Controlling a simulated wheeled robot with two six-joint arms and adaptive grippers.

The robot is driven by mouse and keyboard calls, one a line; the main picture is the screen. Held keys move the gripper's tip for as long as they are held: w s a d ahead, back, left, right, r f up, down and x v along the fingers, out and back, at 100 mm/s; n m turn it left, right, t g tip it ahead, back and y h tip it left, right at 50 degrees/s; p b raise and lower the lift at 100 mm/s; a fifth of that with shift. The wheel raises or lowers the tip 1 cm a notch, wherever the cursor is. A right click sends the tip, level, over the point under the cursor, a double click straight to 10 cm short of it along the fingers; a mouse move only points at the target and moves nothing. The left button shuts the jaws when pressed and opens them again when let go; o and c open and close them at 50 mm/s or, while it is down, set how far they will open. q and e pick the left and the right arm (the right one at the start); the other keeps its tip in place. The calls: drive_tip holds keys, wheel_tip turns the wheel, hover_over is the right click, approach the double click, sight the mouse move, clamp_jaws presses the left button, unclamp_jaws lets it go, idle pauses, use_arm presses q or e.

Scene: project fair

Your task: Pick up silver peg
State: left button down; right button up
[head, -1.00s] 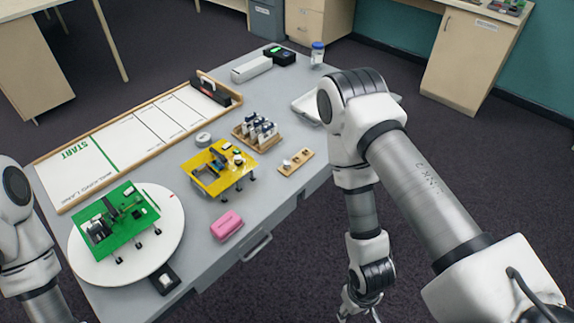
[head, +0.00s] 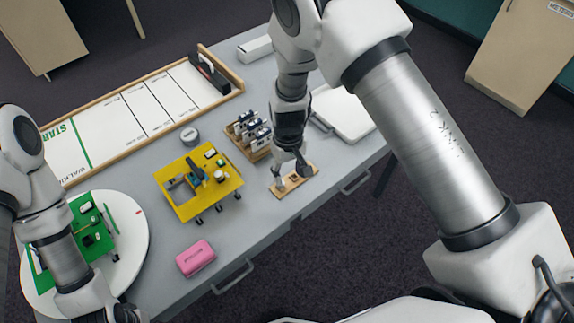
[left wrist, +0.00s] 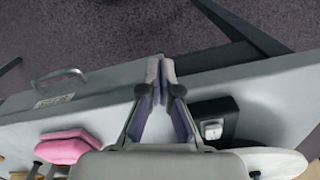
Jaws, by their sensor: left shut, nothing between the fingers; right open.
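A small wooden strip (head: 309,175) with small pieces on it lies near the table's front edge in the head view. My right gripper (head: 291,174) is open, pointing down over this strip, its fingers spread around a small piece there. The fingers partly hide the strip, and I cannot tell for sure which piece is the silver peg or whether a finger touches it. My left gripper is shut and empty in the left wrist view (left wrist: 161,72), over the table's front edge.
A yellow board (head: 190,198) on legs and a pink case (head: 196,258) stand left of the strip. A wooden rack (head: 240,141) with several small bottles is just behind it. A white tray (head: 343,112) lies to the right. A green board (head: 92,228) sits on a white disc (head: 133,263).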

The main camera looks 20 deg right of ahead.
drive_tip(key=shift+w+a+r+t, duration=0.2)
drive_tip(key=shift+a+r, duration=0.2)
drive_tip(key=shift+r, duration=0.05)
drive_tip(key=shift+w+a+r+t, duration=0.15)
drive_tip(key=shift+a+r+t, duration=0.05)
drive_tip(key=shift+a+r, duration=0.2)
drive_tip(key=f, duration=0.2)
drive_tip(key=f+p, duration=0.1)
drive_tip(key=f, duration=0.1)
drive_tip(key=w+f, duration=0.1)
drive_tip(key=f, duration=0.1)
drive_tip(key=shift+p, duration=0.35)
drive_tip(key=shift+s+a+f, duration=0.1)
drive_tip(key=shift+f, duration=0.2)
drive_tip(key=shift+s+a, duration=0.1)
drive_tip(key=shift+s, duration=0.05)
use_arm(q)
drive_tip(key=shift+s+a+r, duration=0.3)
drive_tip(key=shift+s+r, duration=0.05)
drive_tip(key=shift+r, duration=0.35)
use_arm(e)
drive_tip(key=c, duration=0.9)
